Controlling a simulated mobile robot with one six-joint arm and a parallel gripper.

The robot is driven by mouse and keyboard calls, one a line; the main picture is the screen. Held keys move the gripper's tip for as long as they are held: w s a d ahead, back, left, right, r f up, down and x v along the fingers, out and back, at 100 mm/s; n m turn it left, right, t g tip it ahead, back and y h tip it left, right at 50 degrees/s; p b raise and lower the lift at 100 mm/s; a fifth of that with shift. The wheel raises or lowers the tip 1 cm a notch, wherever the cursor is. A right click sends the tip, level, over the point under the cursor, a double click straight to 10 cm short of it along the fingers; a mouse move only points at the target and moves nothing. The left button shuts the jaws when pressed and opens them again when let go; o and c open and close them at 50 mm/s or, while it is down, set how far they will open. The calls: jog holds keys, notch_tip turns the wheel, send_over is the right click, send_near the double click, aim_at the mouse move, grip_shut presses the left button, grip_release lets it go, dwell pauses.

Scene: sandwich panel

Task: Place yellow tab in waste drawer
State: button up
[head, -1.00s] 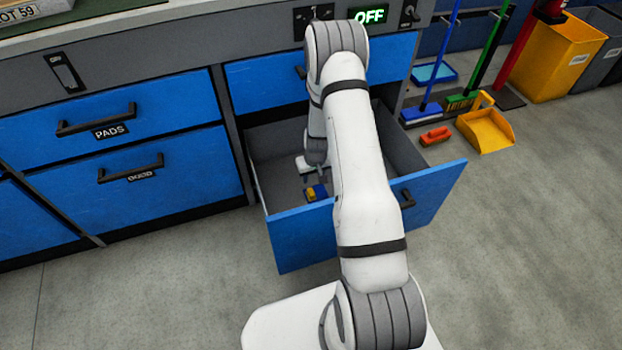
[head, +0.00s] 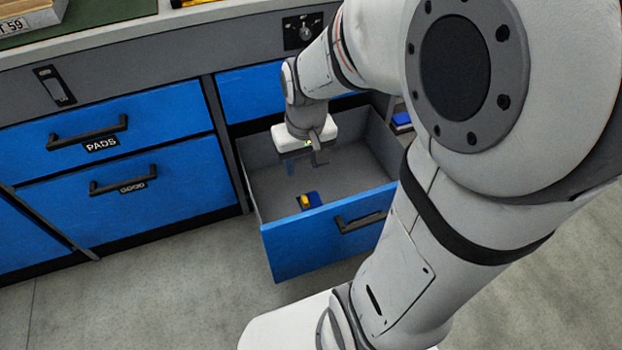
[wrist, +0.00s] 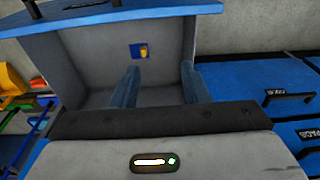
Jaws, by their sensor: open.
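The yellow tab (head: 305,202) lies on the floor of the open blue waste drawer (head: 335,233), near its front wall. It rests against or on a small blue piece (head: 314,199); I cannot tell if they are joined. In the wrist view the yellow tab (wrist: 144,50) shows in front of the blue square (wrist: 136,46), beyond my fingertips. My gripper (head: 302,163) is open and empty, above the back part of the drawer, pointing down. Its fingers (wrist: 160,75) stand apart with nothing between them. The drawer's own label is not visible.
Closed blue drawers marked PADS (head: 100,125) and another below it (head: 135,190) are to the left. The worktop (head: 130,32) runs above. My upper arm hides much of the right side. Grey floor (head: 120,280) in front is clear.

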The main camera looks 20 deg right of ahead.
jog(key=s+a+r, duration=0.1)
jog(key=s+r, duration=0.2)
jog(key=s, duration=0.4)
jog(key=shift+s, duration=0.35)
jog(key=shift+a, duration=0.1)
